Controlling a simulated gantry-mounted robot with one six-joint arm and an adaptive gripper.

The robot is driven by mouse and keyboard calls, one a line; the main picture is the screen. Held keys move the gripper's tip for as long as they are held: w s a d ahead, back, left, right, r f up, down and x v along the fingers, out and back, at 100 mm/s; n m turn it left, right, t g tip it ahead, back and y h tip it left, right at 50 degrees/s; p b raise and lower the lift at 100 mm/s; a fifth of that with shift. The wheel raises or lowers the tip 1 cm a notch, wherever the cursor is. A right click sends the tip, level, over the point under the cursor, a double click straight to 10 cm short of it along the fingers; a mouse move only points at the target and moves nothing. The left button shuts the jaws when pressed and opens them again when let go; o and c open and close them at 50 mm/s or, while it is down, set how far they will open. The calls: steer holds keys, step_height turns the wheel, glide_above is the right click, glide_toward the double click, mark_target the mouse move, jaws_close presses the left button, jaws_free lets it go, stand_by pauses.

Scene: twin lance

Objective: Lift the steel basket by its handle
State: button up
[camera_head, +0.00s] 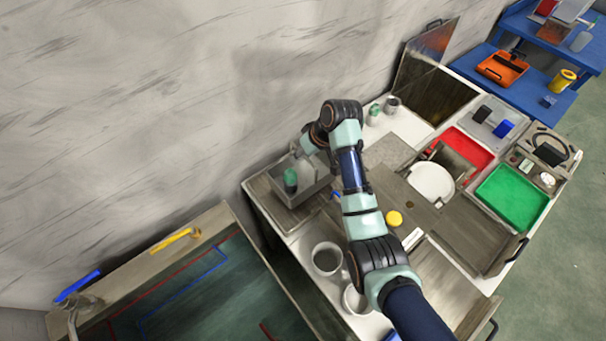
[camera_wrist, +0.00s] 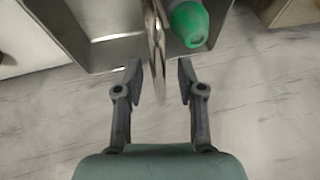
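The steel basket (camera_head: 311,191) stands at the back left end of the worktop, with a green-topped bottle (camera_head: 290,178) in it. My gripper (camera_wrist: 157,88) is open in the wrist view, one finger on each side of the upright metal handle (camera_wrist: 157,45). The handle runs between the fingers, with a gap visible on both sides. The basket's grey inside (camera_wrist: 105,22) shows at the top of the wrist view, and the green cap (camera_wrist: 189,23) is just right of the handle. In the head view my arm hides most of the gripper and handle.
The wall rises close behind the basket. Two small containers (camera_head: 392,104) stand to its right. A white plate (camera_head: 431,182), a red tray (camera_head: 478,150) and a green tray (camera_head: 510,197) lie farther right. A metal pot (camera_head: 327,259) is nearer the front.

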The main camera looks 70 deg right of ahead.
steer(key=shift+f, duration=0.15)
steer(key=shift+c, duration=0.2)
jaws_close()
stand_by(0.4)
